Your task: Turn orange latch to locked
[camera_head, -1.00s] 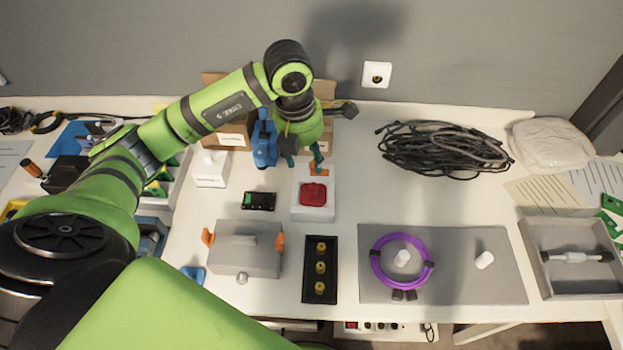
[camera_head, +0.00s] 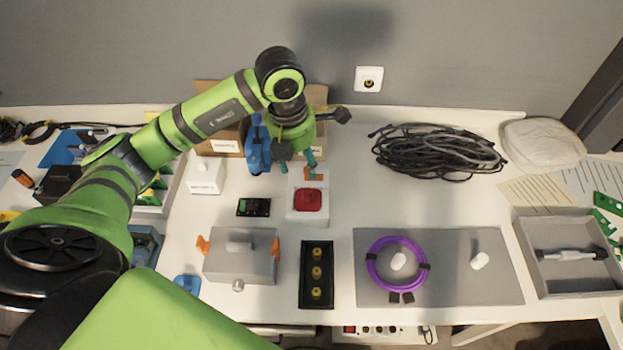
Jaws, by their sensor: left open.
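A small orange latch (camera_head: 315,177) sits at the back of a white box (camera_head: 305,216) with a large red button (camera_head: 307,199). It is partly hidden by my left gripper (camera_head: 297,164). That gripper is open, with teal fingertips spread to the left of and over the latch; I cannot tell whether they touch it. A grey lidded box (camera_head: 215,268) in front has an orange clip on its left side (camera_head: 203,245) and another on its right side (camera_head: 276,248). My right gripper is out of view.
A blue device (camera_head: 258,148) and cardboard boxes (camera_head: 222,92) stand close behind and left of my gripper. A black cable coil (camera_head: 435,150) lies to the right. A grey mat (camera_head: 450,285) holds a purple ring (camera_head: 372,270). Bare table lies between the red button and the coil.

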